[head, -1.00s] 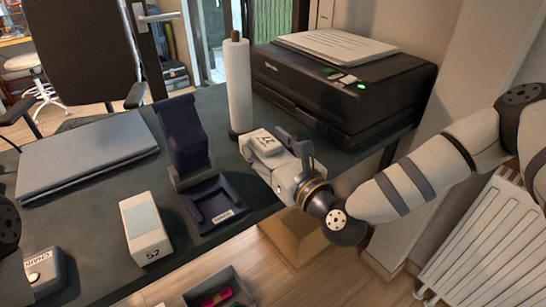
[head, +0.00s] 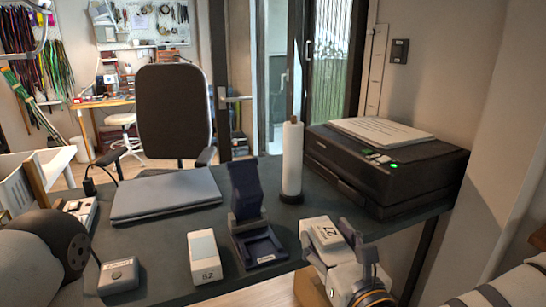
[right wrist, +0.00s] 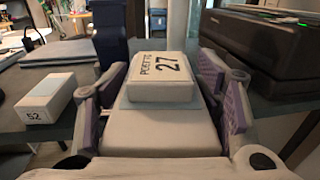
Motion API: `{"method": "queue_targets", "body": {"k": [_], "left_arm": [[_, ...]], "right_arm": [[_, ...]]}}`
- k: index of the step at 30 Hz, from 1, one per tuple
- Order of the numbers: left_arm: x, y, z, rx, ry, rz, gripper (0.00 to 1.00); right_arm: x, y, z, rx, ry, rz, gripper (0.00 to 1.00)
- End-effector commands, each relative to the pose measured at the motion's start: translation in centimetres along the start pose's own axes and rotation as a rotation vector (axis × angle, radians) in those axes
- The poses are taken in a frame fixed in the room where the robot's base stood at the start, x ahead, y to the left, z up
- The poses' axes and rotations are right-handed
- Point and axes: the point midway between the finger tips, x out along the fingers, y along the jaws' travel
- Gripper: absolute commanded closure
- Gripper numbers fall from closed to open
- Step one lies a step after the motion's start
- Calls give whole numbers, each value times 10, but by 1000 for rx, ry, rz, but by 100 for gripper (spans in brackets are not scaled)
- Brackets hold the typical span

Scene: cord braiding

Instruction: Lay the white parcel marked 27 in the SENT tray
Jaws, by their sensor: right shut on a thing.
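The white parcel marked 27 (head: 321,230) is in my right gripper (head: 338,246), off the table's front edge in the head view. In the right wrist view the parcel (right wrist: 163,78) sits label up between the purple-padded fingers (right wrist: 165,98). A dark blue tray (head: 240,262) with a small white label, too small to read here, lies on the table left of the parcel. The parcel is apart from it. A dark blue upright stand (head: 246,190) rises behind the tray. My left gripper is out of view; only part of my left arm shows at the left.
A white box marked 52 (head: 204,258) stands left of the tray. A white roll on a holder (head: 292,160) and a black printer (head: 385,170) stand behind. A closed laptop (head: 165,194) and a grey box (head: 118,277) are at left.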

Motion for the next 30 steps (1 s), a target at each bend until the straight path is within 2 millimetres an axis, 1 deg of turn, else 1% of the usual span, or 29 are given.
{"method": "queue_targets", "body": {"k": [1, 3, 6, 9, 12, 15, 20, 23, 26, 29, 30], "left_arm": [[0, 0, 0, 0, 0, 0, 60], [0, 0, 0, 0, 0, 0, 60], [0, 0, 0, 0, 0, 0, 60], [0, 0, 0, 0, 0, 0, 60], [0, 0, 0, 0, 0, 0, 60], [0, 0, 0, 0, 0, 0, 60], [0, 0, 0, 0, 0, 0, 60], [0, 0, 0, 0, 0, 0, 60], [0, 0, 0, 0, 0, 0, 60], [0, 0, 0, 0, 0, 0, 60], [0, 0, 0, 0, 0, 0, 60]], "right_arm": [[-14, -4, -9, 4, 6, -23, 70], [-34, -12, -18, 4, 5, -67, 70], [-61, -23, -26, 6, 7, -128, 70], [-81, -32, -31, 7, 9, -178, 70], [-93, -38, -33, 7, 12, -209, 70], [-98, -40, -33, 8, 13, -222, 70], [-94, -38, -32, 6, 8, -212, 71], [-82, -33, -29, 5, 1, -184, 71], [-63, -24, -23, 3, -6, -138, 71], [-39, -14, -14, 1, -13, -83, 71], [-28, -9, -10, 0, -13, -58, 71]]}}
